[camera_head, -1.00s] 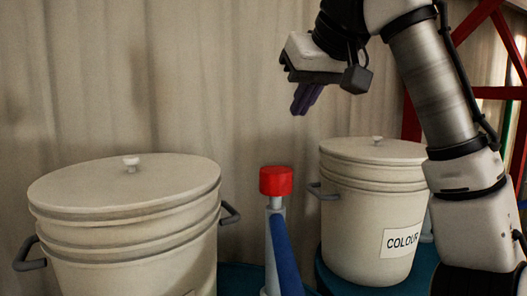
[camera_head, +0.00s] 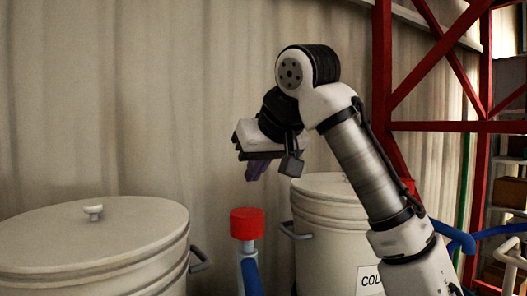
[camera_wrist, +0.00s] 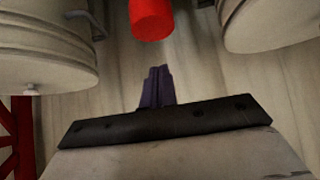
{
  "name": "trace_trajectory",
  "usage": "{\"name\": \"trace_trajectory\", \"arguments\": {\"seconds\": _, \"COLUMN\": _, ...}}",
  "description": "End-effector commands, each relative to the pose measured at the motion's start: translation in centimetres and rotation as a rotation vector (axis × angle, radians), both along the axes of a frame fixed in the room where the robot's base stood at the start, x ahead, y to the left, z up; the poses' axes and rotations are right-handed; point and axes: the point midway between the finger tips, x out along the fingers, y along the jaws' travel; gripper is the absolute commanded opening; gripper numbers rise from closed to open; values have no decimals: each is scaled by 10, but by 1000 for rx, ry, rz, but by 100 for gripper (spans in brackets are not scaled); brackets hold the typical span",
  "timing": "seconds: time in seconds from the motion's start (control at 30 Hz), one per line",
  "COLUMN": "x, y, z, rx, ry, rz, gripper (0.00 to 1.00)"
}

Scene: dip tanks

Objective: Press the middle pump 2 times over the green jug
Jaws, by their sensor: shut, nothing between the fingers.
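A pump with a red head (camera_head: 247,223) and a blue spout (camera_head: 251,278) stands between two pale drums in the head view. I cannot tell from these frames whether it is the middle pump. Its red head also shows at the top of the wrist view (camera_wrist: 151,18). My gripper (camera_head: 256,170) is shut and empty, its purple fingers pointing down, above the red head in the picture and apart from it. The fingers also show in the wrist view (camera_wrist: 157,85). The green jug is not in view.
A lidded drum (camera_head: 92,248) stands at the left. A second drum (camera_head: 322,235), its label partly hidden by my arm, stands at the right. A blue pipe-like part (camera_head: 455,238) and a red steel frame (camera_head: 383,100) are farther right. A pale corrugated wall (camera_head: 130,90) closes the back.

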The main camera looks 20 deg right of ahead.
Motion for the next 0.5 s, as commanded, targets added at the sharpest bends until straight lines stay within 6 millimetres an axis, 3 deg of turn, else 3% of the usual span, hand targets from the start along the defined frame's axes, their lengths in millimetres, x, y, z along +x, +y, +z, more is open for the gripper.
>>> {"name": "trace_trajectory", "arguments": {"seconds": 0.17, "x": 24, "y": 4, "z": -26, "rx": 0, "ry": 2, "rz": 0, "gripper": 0}}
{"name": "trace_trajectory", "arguments": {"seconds": 0.3, "x": 22, "y": 4, "z": -46, "rx": 0, "ry": 1, "rz": 0, "gripper": 0}}
{"name": "trace_trajectory", "arguments": {"seconds": 0.5, "x": 22, "y": 4, "z": -61, "rx": 0, "ry": 0, "rz": 0, "gripper": 0}}
